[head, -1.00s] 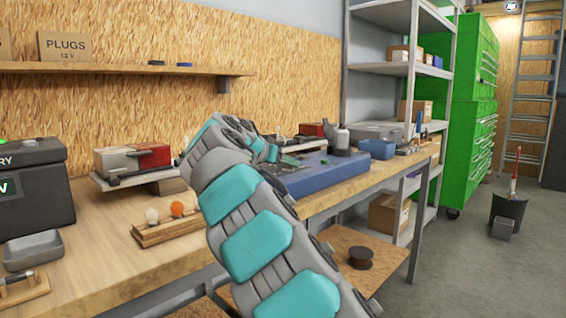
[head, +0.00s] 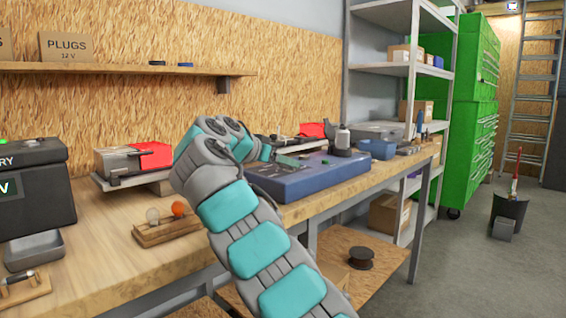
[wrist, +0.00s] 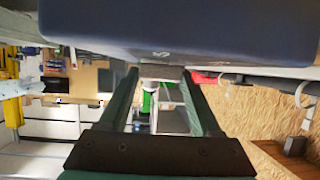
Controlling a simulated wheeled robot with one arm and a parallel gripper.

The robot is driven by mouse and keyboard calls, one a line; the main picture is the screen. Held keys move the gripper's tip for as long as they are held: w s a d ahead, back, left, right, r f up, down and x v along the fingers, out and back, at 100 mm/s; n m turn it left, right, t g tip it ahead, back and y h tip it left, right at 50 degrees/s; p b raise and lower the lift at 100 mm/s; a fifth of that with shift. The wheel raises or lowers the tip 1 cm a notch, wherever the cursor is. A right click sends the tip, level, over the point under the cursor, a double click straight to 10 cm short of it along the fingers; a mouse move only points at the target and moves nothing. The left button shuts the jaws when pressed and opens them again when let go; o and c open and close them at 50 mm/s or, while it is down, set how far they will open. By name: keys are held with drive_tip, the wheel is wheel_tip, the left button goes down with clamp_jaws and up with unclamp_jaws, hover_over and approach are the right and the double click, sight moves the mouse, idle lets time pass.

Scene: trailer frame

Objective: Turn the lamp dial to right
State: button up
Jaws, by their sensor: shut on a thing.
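The dark blue box (head: 310,178) lies on the bench with a grey panel on top. It also fills the top of the wrist view (wrist: 190,25). My gripper (wrist: 160,74) has its two long dark fingers pointing away under the box in that view. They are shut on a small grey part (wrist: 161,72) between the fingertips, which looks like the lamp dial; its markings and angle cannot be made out. In the head view my arm hides much of the gripper and the dial. Two trailer lamps show bright red, the left lamp (head: 153,156) and the far lamp (head: 312,130).
A black battery box (head: 33,190) and a grey tray (head: 35,250) stand at the left. A wooden holder with bulbs (head: 165,232) sits near the bench's front edge. A dark bottle (head: 342,142) and a blue bin (head: 378,149) stand beyond the blue box.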

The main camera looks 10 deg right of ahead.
idle(0.3)
drive_tip(key=o, duration=1.4)
drive_tip(key=v, duration=0.5)
drive_tip(key=shift+s+a+r, duration=0.1)
drive_tip(key=shift+a+r, duration=0.05)
drive_tip(key=shift+a, duration=0.25)
drive_tip(key=shift+v, duration=1)
drive_tip(key=shift+s, duration=0.1)
drive_tip(key=shift+c, duration=0.3)
